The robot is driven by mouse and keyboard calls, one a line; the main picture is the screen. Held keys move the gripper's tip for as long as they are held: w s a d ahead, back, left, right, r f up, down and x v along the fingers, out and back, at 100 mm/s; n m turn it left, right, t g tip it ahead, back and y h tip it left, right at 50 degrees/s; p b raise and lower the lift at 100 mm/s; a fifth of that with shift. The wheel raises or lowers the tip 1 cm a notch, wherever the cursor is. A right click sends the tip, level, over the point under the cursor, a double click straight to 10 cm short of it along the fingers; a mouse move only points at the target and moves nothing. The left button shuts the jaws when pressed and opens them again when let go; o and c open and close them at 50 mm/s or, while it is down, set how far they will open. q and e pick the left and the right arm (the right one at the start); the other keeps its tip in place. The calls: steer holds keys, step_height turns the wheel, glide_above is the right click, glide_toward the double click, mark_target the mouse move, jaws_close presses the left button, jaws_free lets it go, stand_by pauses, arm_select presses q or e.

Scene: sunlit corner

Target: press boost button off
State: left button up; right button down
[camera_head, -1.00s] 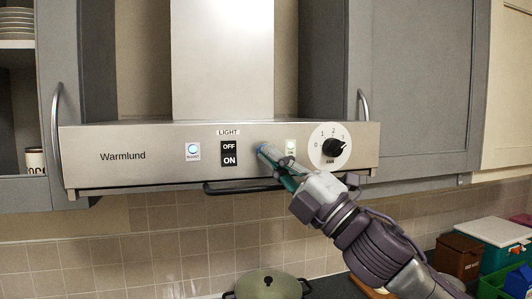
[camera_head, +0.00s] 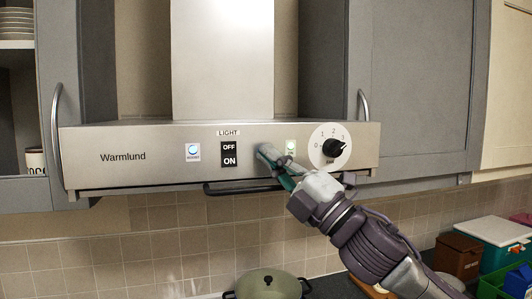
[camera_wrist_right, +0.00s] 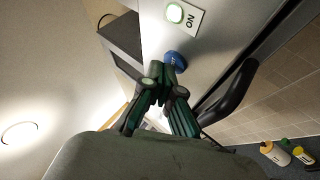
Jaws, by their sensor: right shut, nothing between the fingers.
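My right gripper (camera_head: 265,151) is shut and empty, in front of the panel between the light switch and the ON button. My left gripper is not in view.
The range hood (camera_head: 130,137) has a light switch (camera_head: 229,154), a fan knob (camera_head: 333,148) and a dark bar (camera_head: 235,189) under its front edge. Cabinets with handles flank it. A lidded pot (camera_head: 267,284) stands below.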

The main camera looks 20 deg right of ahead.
steer(key=shift+w, duration=0.1)
stand_by(0.4)
steer(key=shift+s, duration=0.6)
steer(key=s, duration=0.6)
steer(key=shift+d, duration=0.15)
stand_by(0.5)
